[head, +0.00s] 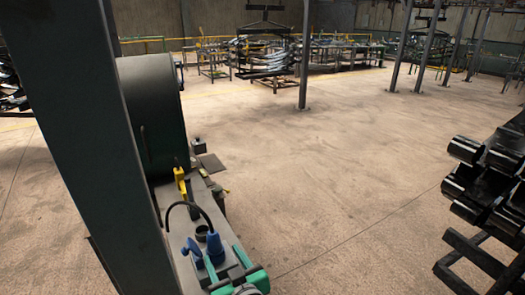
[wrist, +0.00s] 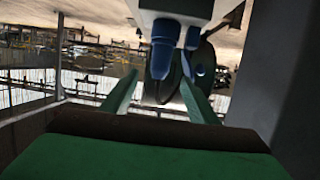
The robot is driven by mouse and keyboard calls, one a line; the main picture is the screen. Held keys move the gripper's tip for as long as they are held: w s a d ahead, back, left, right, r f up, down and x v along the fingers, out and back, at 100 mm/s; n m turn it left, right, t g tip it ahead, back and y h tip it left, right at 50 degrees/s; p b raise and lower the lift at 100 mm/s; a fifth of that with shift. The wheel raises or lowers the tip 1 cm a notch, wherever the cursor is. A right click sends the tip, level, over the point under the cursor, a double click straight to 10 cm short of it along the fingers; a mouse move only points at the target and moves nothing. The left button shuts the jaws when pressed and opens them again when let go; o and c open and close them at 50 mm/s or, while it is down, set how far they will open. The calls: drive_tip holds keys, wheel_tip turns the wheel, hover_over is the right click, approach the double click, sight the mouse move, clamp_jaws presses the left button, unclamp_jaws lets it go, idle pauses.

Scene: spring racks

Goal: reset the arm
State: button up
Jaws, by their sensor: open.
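Green parts that look like my gripper (head: 230,268) are at the bottom of the head view, low and left of centre. Just beyond the fingers are blue parts (wrist: 165,48) on a pale body. Blue parts (head: 213,245) also show beside the green in the head view. I cannot tell whether the gripper touches them. Most of my arm is out of view.
A dark post (head: 85,120) and a large dark drum (head: 153,115) stand at left. Black tubular parts (head: 490,175) on a rack are at right. Posts and work tables (head: 340,50) stand at the back. The concrete floor (head: 330,160) between is clear.

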drive_tip(key=s+d+f+m+t+h, duration=0.1)
drive_tip(key=s+d+f+m+h, duration=0.2)
drive_tip(key=s+d+f, duration=0.35)
drive_tip(key=s+d+f+m+t+h, duration=0.1)
drive_tip(key=s+d+f+m+h, duration=0.15)
drive_tip(key=s+f, duration=0.7)
drive_tip(key=s+d+h, duration=0.1)
drive_tip(key=s+d, duration=0.1)
drive_tip(key=s, duration=0.8)
drive_tip(key=s+d+h, duration=0.1)
drive_tip(key=s+d, duration=0.2)
drive_tip(key=s, duration=0.7)
drive_tip(key=shift+s+m+t, duration=0.2)
drive_tip(key=shift+m+t, duration=0.2)
drive_tip(key=shift+m, duration=0.05)
drive_tip(key=shift+c, duration=0.5)
